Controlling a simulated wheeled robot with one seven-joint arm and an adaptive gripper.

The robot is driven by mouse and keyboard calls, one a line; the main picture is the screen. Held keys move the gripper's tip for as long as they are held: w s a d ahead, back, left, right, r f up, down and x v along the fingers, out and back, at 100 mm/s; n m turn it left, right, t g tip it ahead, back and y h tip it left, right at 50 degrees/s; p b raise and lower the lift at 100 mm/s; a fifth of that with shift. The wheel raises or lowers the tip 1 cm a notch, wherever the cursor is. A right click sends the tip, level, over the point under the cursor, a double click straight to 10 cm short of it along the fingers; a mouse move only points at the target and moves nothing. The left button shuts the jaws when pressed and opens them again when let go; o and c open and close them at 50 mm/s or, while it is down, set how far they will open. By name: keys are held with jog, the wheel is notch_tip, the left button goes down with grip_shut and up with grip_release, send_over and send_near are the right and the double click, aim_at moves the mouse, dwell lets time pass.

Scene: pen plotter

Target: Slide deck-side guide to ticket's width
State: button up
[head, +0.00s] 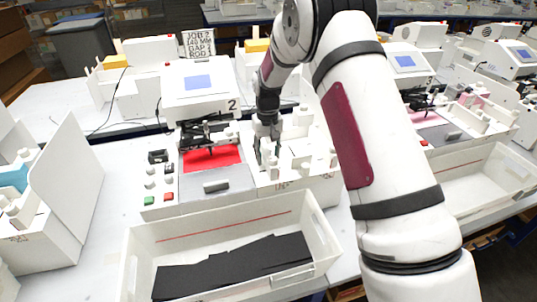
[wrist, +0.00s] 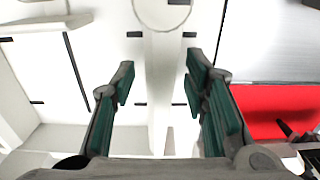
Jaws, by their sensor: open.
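The ticket (head: 198,43) stands behind the plotter marked 2 (head: 200,90); its print seems to read job 2, 140 mm, gap 2, rod 1. My gripper (head: 268,150) points down over the white unit right of the red deck (head: 212,158). In the wrist view my gripper (wrist: 160,72) is open, with a green-padded finger on each side of a white bar (wrist: 160,100). A round white knob (wrist: 162,12) shows at the bar's upper end. No finger visibly touches the bar. I cannot tell whether this bar is the deck-side guide. The red deck also shows at right (wrist: 275,108).
White pegs and blocks (head: 305,158) crowd the unit beside my gripper. A white bin with dark sheets (head: 225,222) stands in front. Green and red buttons (head: 149,200) are left of the deck. Another plotter (head: 408,62) stands at right, beyond my arm.

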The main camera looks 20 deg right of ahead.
jog(key=shift+f, duration=0.35)
grip_shut()
jog(key=shift+d+b, duration=0.4)
jog(key=shift+d, duration=0.3)
grip_release()
jog(key=shift+a, duration=0.1)
notch_tip(320, 180, up, 12)
